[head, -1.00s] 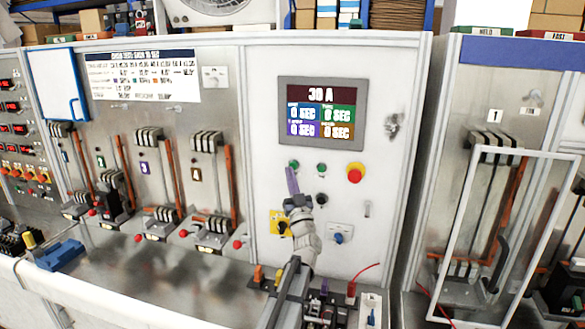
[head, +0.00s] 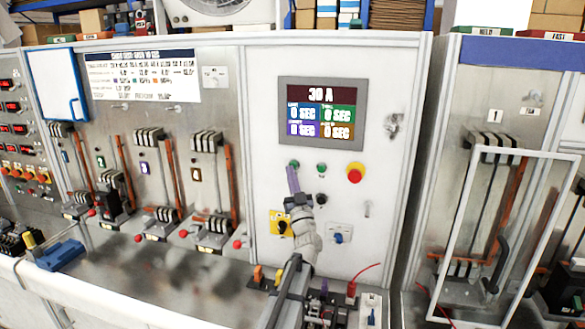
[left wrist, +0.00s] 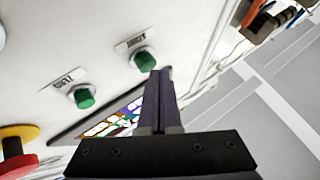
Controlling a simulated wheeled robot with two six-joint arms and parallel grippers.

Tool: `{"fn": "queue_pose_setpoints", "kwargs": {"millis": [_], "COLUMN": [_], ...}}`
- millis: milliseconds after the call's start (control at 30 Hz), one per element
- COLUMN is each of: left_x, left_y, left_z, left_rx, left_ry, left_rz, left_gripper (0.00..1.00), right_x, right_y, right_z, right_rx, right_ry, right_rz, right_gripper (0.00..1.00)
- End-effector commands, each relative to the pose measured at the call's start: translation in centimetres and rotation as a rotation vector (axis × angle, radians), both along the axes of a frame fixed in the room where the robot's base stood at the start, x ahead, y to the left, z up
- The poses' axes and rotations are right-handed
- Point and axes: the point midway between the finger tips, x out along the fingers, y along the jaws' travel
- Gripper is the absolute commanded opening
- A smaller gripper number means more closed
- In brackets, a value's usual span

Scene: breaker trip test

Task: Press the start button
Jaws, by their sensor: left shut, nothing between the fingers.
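Two green buttons sit below the screen on the white panel: the left one (head: 294,163) and the right one (head: 321,169). In the left wrist view, which looks upside down, these are the near button (left wrist: 145,61) and the farther button (left wrist: 84,97). Each has a small label that I cannot read clearly, so I cannot tell which is start. My left gripper (head: 290,170) is shut and empty, its purple fingers pointing up at the left green button. The fingertips (left wrist: 159,70) overlap that button's edge in the wrist view; contact cannot be told.
A red stop button (head: 355,173) on a yellow base is to the right. A black knob (head: 321,200) is close beside my gripper. The screen (head: 320,113) reads 30 A and several 0 SEC fields. A yellow-plated switch (head: 280,223) and a blue knob (head: 338,237) sit lower.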

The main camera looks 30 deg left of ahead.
Motion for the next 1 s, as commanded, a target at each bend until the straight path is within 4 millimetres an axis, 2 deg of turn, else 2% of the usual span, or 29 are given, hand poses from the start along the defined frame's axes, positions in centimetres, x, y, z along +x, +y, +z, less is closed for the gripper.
{"fn": "queue_pose_setpoints", "kwargs": {"millis": [1000], "left_x": [0.76], "left_y": [0.18], "left_z": [0.00], "left_rx": [0.000], "left_ry": [0.000], "left_rz": [0.000], "left_gripper": [0.00], "right_x": [0.00], "right_y": [0.00], "right_z": [0.00], "right_rx": [0.000], "right_ry": [0.000], "right_rz": [0.000], "right_gripper": [0.50]}}
